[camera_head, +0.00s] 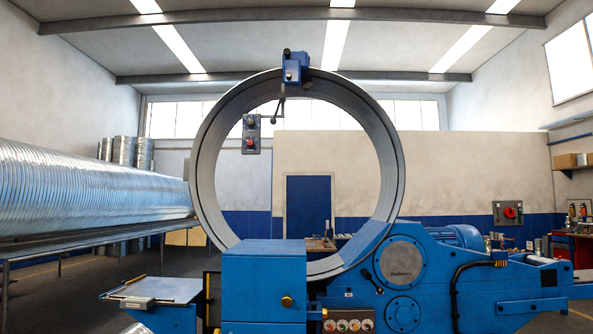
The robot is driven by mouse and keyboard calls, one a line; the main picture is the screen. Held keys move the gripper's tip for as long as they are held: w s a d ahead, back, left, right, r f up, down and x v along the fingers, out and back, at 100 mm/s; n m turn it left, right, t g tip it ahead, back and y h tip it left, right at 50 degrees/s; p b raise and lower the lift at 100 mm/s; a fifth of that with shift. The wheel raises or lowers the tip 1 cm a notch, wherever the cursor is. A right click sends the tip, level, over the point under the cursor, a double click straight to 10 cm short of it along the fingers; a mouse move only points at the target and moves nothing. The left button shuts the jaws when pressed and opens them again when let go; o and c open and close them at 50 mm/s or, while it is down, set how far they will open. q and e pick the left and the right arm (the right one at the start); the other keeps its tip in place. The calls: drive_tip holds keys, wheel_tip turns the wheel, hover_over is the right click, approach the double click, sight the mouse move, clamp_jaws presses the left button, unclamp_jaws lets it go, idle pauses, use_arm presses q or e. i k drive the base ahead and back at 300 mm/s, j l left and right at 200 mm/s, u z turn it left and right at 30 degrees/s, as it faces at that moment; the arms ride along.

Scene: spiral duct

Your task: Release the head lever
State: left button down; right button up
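A blue clamp-like head (296,67) sits at the top of the large upright grey ring (205,150). A thin dark lever (281,104) hangs below the head and slants down to the left. A small dark knob stands on top of the head. From this view I cannot tell whether the lever is locked or released. Neither of my grippers is in view, and nothing touches the lever or the head.
The blue machine body (400,280) and a blue cabinet (264,285) stand below. A long ribbed duct (80,190) lies on a rack at left.

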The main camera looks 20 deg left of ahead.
sight(282, 95)
drive_tip(key=i+j+z, duration=0.2)
drive_tip(key=j, duration=0.55)
drive_tip(key=j+z, duration=0.15)
drive_tip(key=j, duration=0.6)
drive_tip(key=j+z, duration=0.2)
drive_tip(key=j, duration=0.6)
drive_tip(key=k+j+z, duration=0.2)
drive_tip(key=j, duration=0.55)
drive_tip(key=j+z, duration=0.2)
drive_tip(key=j, duration=0.6)
